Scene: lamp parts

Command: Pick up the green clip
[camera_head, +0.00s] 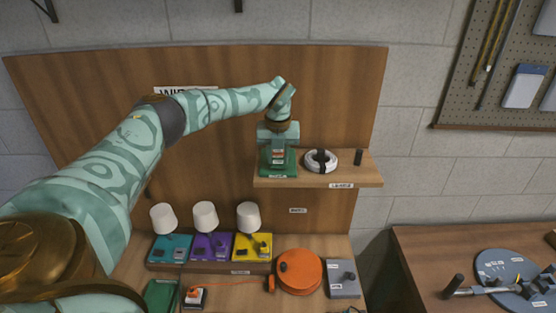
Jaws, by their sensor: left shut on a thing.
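My left gripper (278,145) reaches down from above to the left end of the wall shelf. It is shut on the green clip, which is mostly hidden between the fingers. A green block (278,172) with a label on its front stands on the shelf directly below the gripper. I cannot tell whether the clip still touches this block. My right gripper is not in view.
The shelf (335,184) also holds a white ring-shaped coil (320,167) and a small black cylinder (358,157). Below are teal, purple and yellow plates with white lampshades (205,216), and an orange disc (299,271). A second table (430,245) stands right.

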